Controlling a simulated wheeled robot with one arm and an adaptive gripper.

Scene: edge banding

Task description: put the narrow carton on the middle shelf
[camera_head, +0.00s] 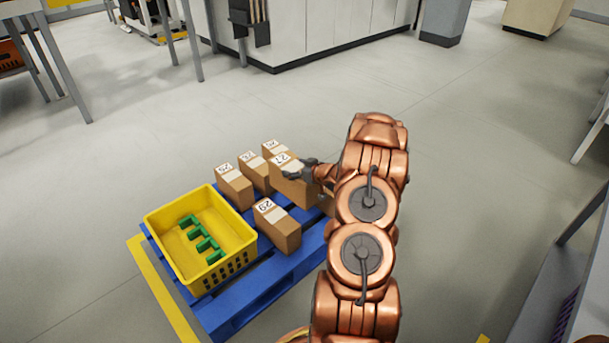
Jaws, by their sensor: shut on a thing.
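My gripper (302,171) is shut on a brown carton (291,190) with a white label that seems to read 27. The gripper grips it near its top, from the right. The carton is upright at the back of the blue pallet (245,303); I cannot tell whether it is clear of the pallet. Its right side is partly hidden by my gripper. No middle shelf can be made out for certain.
Several similar cartons, such as the one marked 29 (279,230), stand close around. A yellow crate (162,235) with a green part (203,242) sits on the pallet's left. The floor beyond is open.

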